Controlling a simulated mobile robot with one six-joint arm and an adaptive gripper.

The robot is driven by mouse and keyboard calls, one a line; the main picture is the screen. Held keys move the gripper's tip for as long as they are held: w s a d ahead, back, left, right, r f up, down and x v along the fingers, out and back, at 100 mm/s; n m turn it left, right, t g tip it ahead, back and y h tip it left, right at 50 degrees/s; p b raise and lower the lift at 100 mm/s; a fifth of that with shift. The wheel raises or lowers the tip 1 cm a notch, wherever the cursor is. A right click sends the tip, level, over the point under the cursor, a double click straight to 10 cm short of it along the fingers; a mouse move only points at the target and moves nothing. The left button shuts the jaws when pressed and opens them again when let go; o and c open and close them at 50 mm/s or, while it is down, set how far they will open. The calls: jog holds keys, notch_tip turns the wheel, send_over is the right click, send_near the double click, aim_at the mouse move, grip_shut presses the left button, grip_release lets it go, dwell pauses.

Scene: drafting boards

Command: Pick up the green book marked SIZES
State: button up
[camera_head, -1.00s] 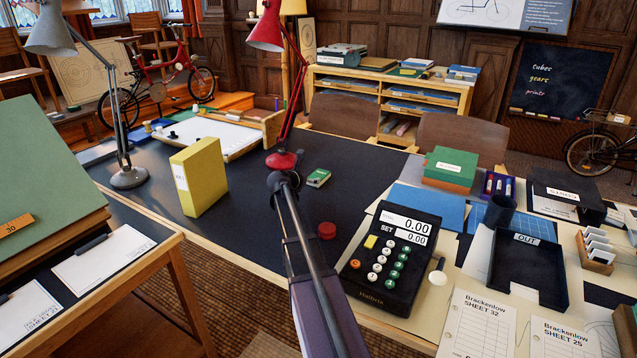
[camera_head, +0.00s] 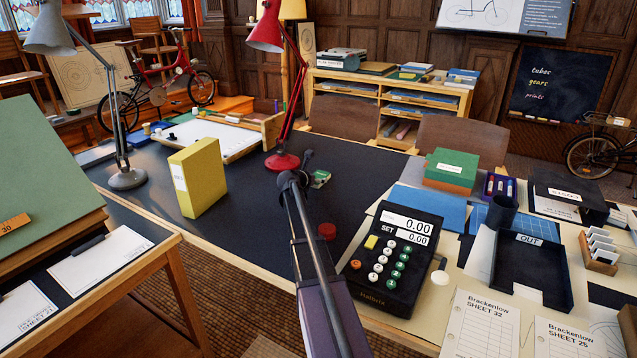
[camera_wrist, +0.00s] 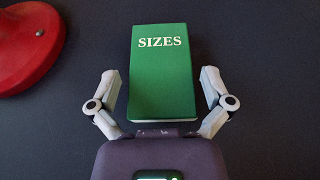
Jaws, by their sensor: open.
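The green book marked SIZES (camera_wrist: 160,72) lies flat on the dark desk top in the wrist view, cover up, its title facing me. My gripper (camera_wrist: 160,84) is open, with one finger to the left and one to the right of the book's near end. Gaps show between the fingers and the book. In the head view the book (camera_head: 321,178) is partly hidden behind my gripper (camera_head: 295,168), near the red lamp base. The jaws are empty.
The red lamp's base (camera_head: 282,161) stands close left of the book; it also shows in the wrist view (camera_wrist: 28,45). A yellow binder (camera_head: 198,178) stands further left. A red round object (camera_head: 327,230) and a black calculator (camera_head: 392,260) are nearer.

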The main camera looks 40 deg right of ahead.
jog(key=shift+x, duration=1.1)
jog(key=c, duration=1)
